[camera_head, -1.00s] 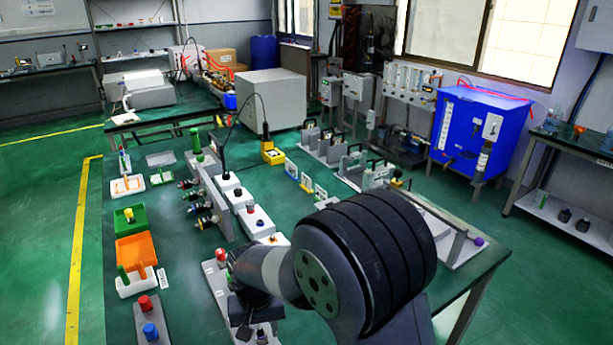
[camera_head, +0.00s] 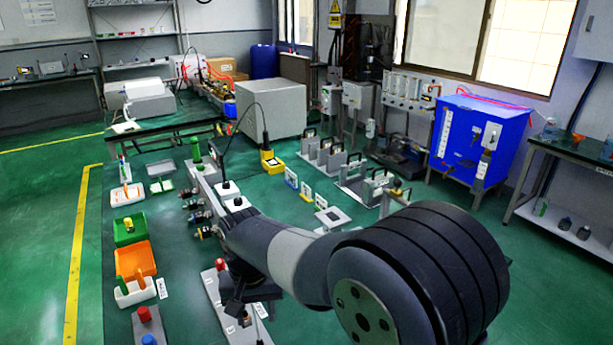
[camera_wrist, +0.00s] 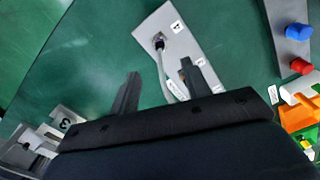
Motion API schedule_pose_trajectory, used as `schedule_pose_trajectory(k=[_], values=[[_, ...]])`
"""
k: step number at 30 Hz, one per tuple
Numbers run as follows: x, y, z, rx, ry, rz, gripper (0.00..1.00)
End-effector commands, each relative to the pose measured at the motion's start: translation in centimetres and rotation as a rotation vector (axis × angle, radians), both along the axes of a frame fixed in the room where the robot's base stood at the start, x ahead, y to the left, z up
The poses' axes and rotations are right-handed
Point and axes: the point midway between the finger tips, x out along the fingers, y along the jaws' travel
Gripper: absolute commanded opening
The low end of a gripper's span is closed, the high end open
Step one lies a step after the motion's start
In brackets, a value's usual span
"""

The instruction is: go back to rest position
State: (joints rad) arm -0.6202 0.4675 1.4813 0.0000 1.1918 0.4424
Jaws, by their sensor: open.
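My gripper shows in the wrist view (camera_wrist: 160,80) with its two dark fingers spread apart. Nothing is clamped between them. It is above the green table (camera_wrist: 95,45). A light grey plate (camera_wrist: 190,38) with a letter label and a round fitting lies beyond the fingers. A pale cable runs from that fitting down toward the right finger, and I cannot tell whether they touch. In the head view, my arm reaches in from the lower right, and my gripper (camera_head: 243,308) is partly hidden over a grey panel (camera_head: 212,290) with a red button.
Orange (camera_head: 136,260) and green (camera_head: 129,228) bins stand on the table's left side. A yellow device (camera_head: 271,162) and a large grey box (camera_head: 272,108) stand farther back. Grey stands with handles (camera_head: 325,153) are behind my arm. Open floor lies left of the table.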

Motion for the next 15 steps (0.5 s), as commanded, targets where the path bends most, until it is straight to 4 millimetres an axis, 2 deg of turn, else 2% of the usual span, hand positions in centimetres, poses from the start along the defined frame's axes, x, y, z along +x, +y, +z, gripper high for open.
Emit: schedule_pose_trajectory(k=[1, 2, 3, 15], values=[[0.0, 0.0, 1.2, 0.003, -0.004, 0.0, 0.45], [0.0, 0.0, 0.8, 0.0, 0.001, 0.0, 0.45], [-0.1, -0.1, -0.5, -0.004, 0.005, 0.0, 0.45], [-0.1, -0.1, -8.6, -0.004, 0.005, 0.0, 0.45]])
